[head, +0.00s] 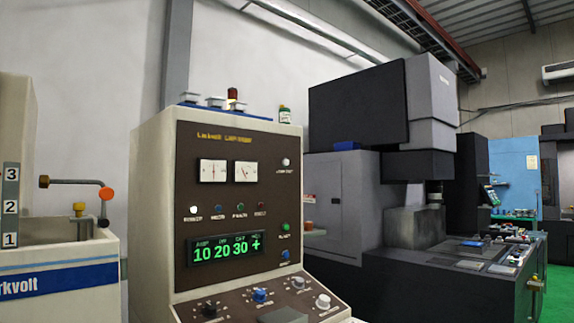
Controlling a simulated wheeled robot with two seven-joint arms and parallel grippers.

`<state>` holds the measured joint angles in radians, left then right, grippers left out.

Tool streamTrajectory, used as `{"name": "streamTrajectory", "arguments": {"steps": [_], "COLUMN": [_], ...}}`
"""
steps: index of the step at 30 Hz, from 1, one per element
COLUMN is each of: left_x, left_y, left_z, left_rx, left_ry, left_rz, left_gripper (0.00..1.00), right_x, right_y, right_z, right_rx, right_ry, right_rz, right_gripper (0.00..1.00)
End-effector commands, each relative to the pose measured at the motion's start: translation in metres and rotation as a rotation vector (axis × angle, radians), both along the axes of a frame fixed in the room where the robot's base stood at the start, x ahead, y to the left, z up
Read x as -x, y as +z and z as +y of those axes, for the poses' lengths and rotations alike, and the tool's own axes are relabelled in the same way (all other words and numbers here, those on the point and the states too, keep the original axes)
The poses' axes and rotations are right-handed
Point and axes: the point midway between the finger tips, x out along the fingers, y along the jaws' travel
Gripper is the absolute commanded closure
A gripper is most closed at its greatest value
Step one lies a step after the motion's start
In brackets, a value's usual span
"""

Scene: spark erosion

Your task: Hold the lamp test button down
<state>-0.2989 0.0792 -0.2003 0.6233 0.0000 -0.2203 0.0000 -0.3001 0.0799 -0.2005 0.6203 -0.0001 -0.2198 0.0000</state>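The control cabinet (155,180) stands upright in the middle of the head view, cream with a brown front panel (216,187). A small round white button (285,162) sits at the panel's upper right, right of two dial meters. The small label under it seems to read lamp test, but is hard to make out. Nothing touches this button. Below the meters is a row of indicator lamps. The white one (193,210) looks bright, and the blue, green and red ones look dark. Neither of my grippers is in view.
A green-lit display (226,247) and green and blue buttons are lower on the panel. A sloping desk (245,303) with several knobs juts out below, with a dark grey object (283,316) at its front. Machines stand left and right. Jars and trays are on the cabinet top.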

Motion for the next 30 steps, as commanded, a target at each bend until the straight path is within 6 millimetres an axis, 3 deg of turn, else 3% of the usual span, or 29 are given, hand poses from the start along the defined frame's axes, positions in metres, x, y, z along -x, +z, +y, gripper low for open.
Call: {"name": "streamTrajectory", "arguments": {"steps": [1,8,30], "left_x": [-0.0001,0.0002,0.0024], "left_y": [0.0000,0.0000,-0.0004], "left_z": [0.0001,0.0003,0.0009], "left_rx": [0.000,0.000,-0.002], "left_ry": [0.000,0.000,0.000], "left_rz": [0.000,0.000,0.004], "left_gripper": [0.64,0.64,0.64], "right_x": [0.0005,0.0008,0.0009], "right_y": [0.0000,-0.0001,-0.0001], "right_z": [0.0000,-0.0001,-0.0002], "right_rx": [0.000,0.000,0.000], "right_ry": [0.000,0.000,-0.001], "right_rz": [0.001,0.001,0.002], "right_gripper": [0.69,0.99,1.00]}}
